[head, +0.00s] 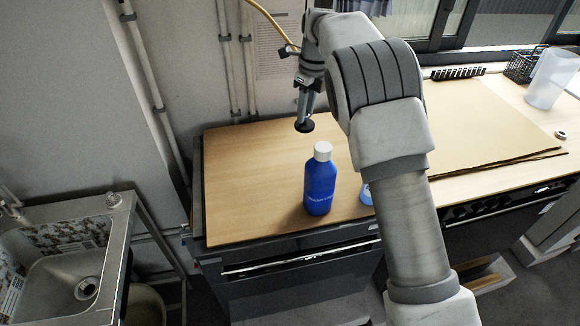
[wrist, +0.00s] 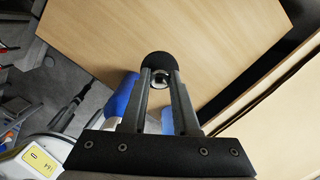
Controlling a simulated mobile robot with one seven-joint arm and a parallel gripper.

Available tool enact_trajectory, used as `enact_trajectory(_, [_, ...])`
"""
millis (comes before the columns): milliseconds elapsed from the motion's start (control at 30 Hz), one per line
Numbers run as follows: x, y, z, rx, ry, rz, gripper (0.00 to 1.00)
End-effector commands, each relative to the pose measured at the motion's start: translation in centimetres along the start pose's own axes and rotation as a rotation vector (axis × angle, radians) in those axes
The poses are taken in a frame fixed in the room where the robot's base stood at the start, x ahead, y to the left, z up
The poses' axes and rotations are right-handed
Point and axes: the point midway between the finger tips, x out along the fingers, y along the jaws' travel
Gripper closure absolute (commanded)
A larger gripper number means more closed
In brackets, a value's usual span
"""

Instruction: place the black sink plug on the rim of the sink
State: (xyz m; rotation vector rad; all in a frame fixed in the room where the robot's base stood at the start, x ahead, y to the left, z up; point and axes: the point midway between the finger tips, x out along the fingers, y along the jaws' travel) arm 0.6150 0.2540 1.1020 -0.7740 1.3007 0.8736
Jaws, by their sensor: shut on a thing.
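The black sink plug (head: 304,126) is a small dark disc held at the tips of my gripper (head: 307,107), above the wooden table. In the wrist view the plug (wrist: 156,61) shows as a dark disc with a metal fitting between the two fingertips of my gripper (wrist: 158,78). The gripper is shut on it. The metal sink (head: 52,273) stands at the lower left in the head view, apart from the gripper. Its rim (head: 121,212) is partly bare, and a round drain (head: 87,288) shows in the basin.
A blue bottle with a white cap (head: 320,180) stands on the wooden table top (head: 245,180). A pale blue item beside it is partly hidden by my arm. Brown sheets (head: 480,120) lie at the right. A gap separates table and sink.

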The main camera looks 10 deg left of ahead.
Motion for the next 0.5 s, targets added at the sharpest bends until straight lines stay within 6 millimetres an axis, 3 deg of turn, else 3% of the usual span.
enact_trajectory(33, [2.7,0.0,-0.3,-0.001,-0.001,0.000,1.00])
enact_trajectory(200, [6.6,0.0,-0.8,0.000,-0.002,-0.001,1.00])
enact_trajectory(500, [9.4,0.0,-1.1,0.000,-0.001,0.000,1.00])
